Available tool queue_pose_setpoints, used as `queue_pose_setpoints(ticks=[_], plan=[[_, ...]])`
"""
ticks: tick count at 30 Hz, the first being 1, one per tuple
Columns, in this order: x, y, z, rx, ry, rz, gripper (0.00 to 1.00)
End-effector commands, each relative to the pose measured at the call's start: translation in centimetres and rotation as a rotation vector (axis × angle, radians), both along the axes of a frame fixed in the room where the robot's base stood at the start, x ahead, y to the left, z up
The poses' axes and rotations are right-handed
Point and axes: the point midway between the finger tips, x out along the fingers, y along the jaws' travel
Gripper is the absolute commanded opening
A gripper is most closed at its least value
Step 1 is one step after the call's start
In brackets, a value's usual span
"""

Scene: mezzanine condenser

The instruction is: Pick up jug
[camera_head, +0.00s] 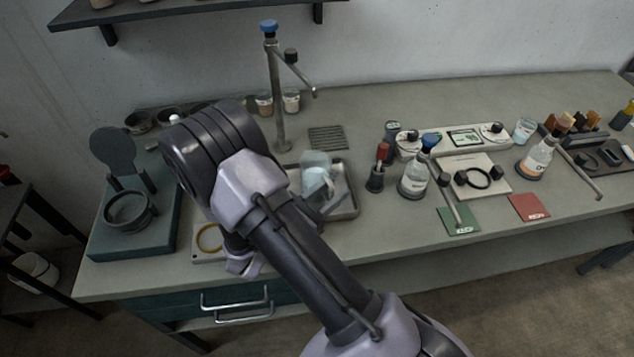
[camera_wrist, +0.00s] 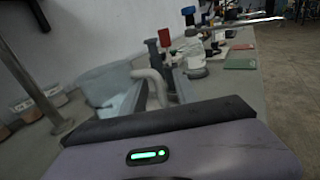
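The jug (camera_head: 317,172) is pale, bluish and translucent. It stands in a grey metal tray (camera_head: 352,208) set in the bench, near the tall tap. In the wrist view the jug (camera_wrist: 108,88) is close, left of centre, with its pale curved handle (camera_wrist: 156,84) towards the right.
The tap (camera_head: 281,95) rises behind the tray. A red-topped item in a dark holder (camera_head: 375,182) and a blue-capped bottle (camera_head: 414,180) stand right of the tray. Green (camera_head: 459,220) and red (camera_head: 529,207) mats lie farther right. A teal box (camera_head: 110,238) is at the left.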

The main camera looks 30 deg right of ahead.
Motion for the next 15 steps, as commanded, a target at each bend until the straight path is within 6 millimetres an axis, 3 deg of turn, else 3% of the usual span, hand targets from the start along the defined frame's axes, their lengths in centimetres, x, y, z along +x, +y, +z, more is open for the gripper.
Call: queue_pose_setpoints(ticks=[2, 8, 15], plan=[[0.00, 0.03, 0.04, 0.000, 0.000, 0.000, 0.36], [-0.01, 0.05, 0.03, 0.000, 0.000, 0.000, 0.00], [-0.01, 0.06, 0.02, 0.000, 0.000, 0.000, 0.00]])
